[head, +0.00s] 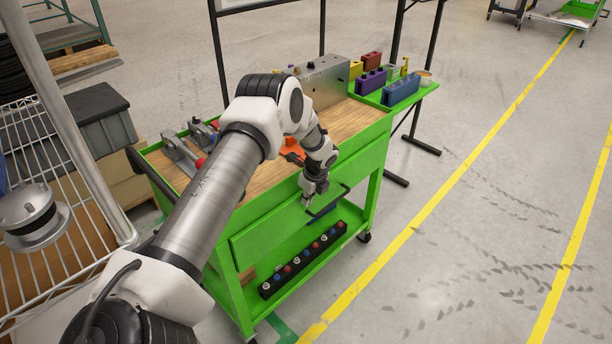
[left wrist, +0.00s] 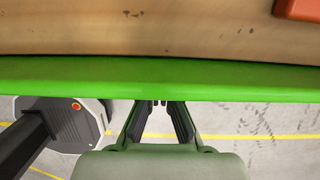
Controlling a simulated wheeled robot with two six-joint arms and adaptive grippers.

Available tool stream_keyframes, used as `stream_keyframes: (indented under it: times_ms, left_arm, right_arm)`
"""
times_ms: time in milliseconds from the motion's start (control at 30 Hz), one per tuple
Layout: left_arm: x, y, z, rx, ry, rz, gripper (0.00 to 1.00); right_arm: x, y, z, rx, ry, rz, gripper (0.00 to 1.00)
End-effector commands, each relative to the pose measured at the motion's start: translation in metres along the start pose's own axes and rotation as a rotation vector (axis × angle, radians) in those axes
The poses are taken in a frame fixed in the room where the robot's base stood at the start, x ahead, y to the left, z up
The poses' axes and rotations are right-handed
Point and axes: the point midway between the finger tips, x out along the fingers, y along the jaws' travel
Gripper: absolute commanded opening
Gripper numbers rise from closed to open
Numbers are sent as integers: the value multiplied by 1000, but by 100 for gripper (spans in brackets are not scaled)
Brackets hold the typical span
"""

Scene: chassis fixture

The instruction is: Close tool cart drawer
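The green tool cart (head: 246,294) stands in the middle of the head view, with a wooden top. Its drawer (head: 266,233) has a flat green front below the top, with a thin black handle (head: 341,194). No drawer interior shows, so I cannot tell how far out it is. My left gripper (head: 309,201) is in front of the drawer front, close to the handle; contact is unclear. My right gripper is in neither view.
Clamps (head: 185,151), a grey metal block (head: 322,82) and an orange object (head: 293,147) sit on the cart top. Colored blocks sit on a green side shelf (head: 428,90). A wire rack (head: 40,190) stands left. Floor right of the cart is clear.

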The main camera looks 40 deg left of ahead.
Motion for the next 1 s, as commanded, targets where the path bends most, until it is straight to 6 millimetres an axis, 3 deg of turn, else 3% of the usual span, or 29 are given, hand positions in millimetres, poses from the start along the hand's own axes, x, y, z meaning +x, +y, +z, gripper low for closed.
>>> stream_keyframes:
  times_ms: [133, 400, 533, 867, 933, 1000]
  left_arm:
    - [-10, -1, -30, 8, 1, 9, 0]
    - [-82, -1, -28, 2, 3, 6, 0]
    - [-100, -1, -28, 2, 3, 9, 0]
    - [-103, 1, -29, 3, 3, 15, 0]
    - [-91, 7, -36, 18, 0, 39, 0]
    - [-70, 21, -54, 62, -8, 92, 0]
  right_arm:
    - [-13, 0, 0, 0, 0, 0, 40]
    - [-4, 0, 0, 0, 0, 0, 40]
    - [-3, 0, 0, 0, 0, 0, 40]
    - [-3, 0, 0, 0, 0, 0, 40]
    - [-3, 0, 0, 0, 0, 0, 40]
    - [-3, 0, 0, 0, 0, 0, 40]
